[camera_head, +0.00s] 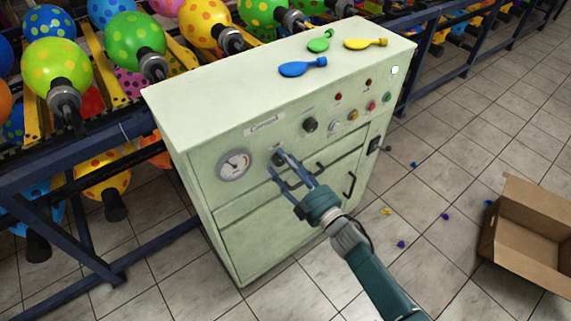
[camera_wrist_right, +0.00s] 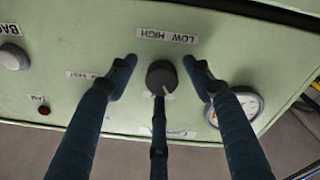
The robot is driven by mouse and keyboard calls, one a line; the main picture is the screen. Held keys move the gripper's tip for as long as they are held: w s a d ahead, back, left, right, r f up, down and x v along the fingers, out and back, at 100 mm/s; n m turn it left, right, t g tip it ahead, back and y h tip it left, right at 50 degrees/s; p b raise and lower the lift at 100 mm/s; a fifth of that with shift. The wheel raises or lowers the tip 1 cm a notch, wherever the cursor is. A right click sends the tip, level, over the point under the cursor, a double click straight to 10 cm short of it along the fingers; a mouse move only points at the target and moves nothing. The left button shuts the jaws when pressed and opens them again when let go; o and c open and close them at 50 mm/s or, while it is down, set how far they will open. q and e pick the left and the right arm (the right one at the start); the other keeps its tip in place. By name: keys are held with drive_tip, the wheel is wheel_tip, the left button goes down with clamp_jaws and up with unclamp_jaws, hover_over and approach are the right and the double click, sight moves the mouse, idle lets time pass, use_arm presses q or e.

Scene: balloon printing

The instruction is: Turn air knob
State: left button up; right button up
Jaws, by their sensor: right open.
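A dark round knob (camera_head: 277,158) sits on the pale green cabinet's sloping front panel (camera_head: 215,140), to the right of the pressure gauge (camera_head: 234,165). My right gripper (camera_head: 280,165) is at this knob with its fingers spread. In the right wrist view, the knob (camera_wrist_right: 162,75) shows between the open fingertips (camera_wrist_right: 161,82), with a gap visible on each side. A "LOW HIGH" label (camera_wrist_right: 167,36) is beside it. A second dark knob (camera_head: 310,124) is farther right on the panel. My left gripper is not in view.
Several coloured buttons and lamps (camera_head: 353,115) are on the panel's right side. Three flat balloons, including a blue one (camera_head: 302,67), lie on the cabinet top. A rack of inflated balloons (camera_head: 135,40) stands behind. An open cardboard box (camera_head: 530,215) is on the floor at right.

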drive_tip(key=v, duration=1.2)
drive_tip(key=shift+w+d+f, duration=0.1)
